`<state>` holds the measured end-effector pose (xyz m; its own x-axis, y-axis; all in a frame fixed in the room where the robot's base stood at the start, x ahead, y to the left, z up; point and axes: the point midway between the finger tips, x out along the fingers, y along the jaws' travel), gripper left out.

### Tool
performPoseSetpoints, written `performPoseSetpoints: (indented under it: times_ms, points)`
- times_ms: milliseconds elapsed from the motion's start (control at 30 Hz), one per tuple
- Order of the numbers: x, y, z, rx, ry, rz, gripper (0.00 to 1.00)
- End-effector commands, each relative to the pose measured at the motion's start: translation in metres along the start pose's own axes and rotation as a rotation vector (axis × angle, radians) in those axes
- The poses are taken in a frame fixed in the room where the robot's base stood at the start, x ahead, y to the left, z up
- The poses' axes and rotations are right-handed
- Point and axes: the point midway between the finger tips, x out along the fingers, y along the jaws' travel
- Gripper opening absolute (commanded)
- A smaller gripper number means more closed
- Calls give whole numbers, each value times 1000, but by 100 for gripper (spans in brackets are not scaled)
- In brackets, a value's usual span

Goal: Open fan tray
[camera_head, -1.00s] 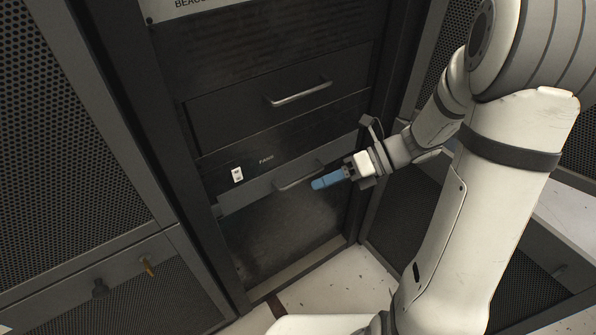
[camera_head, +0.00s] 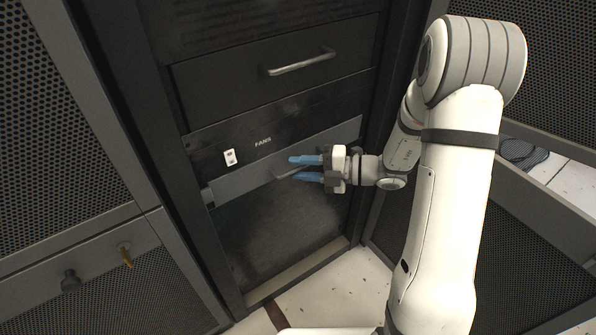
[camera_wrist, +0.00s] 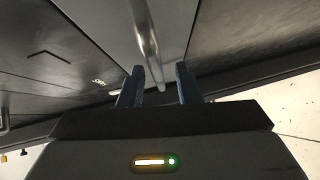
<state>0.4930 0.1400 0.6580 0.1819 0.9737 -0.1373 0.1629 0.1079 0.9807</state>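The fan tray (camera_head: 245,182) is a grey-fronted drawer low in the dark rack, below a panel lettered FANS. Its bar handle (camera_head: 286,173) is partly hidden behind my fingers in the head view. In the wrist view the handle (camera_wrist: 147,45) runs down from the top edge toward the space between my two blue fingers. My gripper (camera_head: 292,168) is open, its fingers apart one above the other, at the right part of the handle. I cannot tell whether either finger touches the handle.
A closed dark drawer with a silver handle (camera_head: 300,63) is above. A white switch (camera_head: 230,157) sits on the FANS panel. Pale floor (camera_head: 330,290) lies in front.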

Motion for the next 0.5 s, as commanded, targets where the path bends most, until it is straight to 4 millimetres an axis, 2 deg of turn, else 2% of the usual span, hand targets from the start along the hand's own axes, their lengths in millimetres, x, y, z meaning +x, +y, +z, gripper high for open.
performPoseSetpoints:
  times_ms: [333,500]
  points:
    - [5,0,0,-1,1,-1,30]
    - [5,0,0,-1,2,-1,16]
